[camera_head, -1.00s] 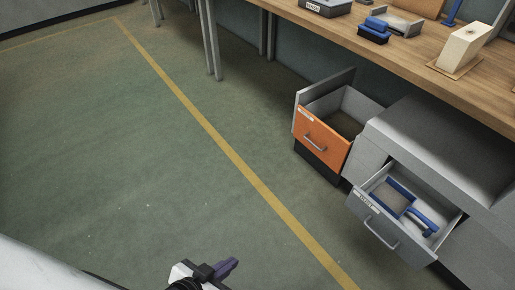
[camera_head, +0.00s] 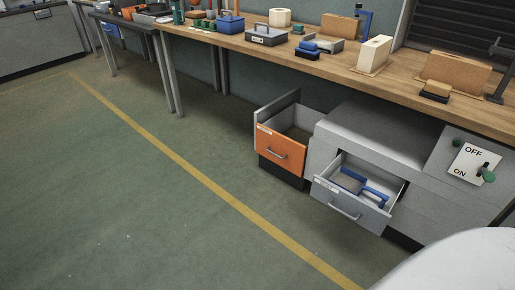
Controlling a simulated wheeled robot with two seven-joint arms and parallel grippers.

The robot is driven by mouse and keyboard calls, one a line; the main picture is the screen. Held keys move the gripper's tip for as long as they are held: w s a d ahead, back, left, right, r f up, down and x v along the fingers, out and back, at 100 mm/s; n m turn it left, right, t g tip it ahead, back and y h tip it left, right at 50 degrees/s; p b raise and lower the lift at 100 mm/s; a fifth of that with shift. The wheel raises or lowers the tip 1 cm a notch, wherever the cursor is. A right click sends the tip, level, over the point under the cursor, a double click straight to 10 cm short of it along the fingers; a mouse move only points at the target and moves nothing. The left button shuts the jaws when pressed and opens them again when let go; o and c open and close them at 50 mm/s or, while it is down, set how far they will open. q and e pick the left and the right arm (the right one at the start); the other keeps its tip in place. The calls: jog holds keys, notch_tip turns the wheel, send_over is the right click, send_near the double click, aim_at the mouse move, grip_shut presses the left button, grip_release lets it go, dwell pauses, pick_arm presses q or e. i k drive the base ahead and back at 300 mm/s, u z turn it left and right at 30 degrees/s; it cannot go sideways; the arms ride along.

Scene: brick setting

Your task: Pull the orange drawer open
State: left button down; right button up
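The orange drawer (camera_head: 281,148) stands pulled out below the workbench, left of a grey cabinet. Its front has a grey bar handle (camera_head: 277,153) and a small white label. The inside of the drawer shows from above, and I see nothing in it. A dark base sits under it. Neither of my grippers is in view, and nothing touches the drawer handle.
A grey drawer (camera_head: 346,205) right of the orange one is also open, with blue-handled items inside. The wooden workbench (camera_head: 330,67) above carries boxes and tools. An OFF/ON switch panel (camera_head: 470,164) is at right. The green floor (camera_head: 130,210) with a yellow line is clear.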

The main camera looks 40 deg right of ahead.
aim_at(284, 139)
jog(key=u, duration=0.1)
jog(key=i, duration=2.15)
jog(key=z, duration=0.5)
jog(key=i, duration=1.75)
jog(key=z, duration=2)
jog(key=i, duration=0.9)
jog(key=z, duration=0.8)
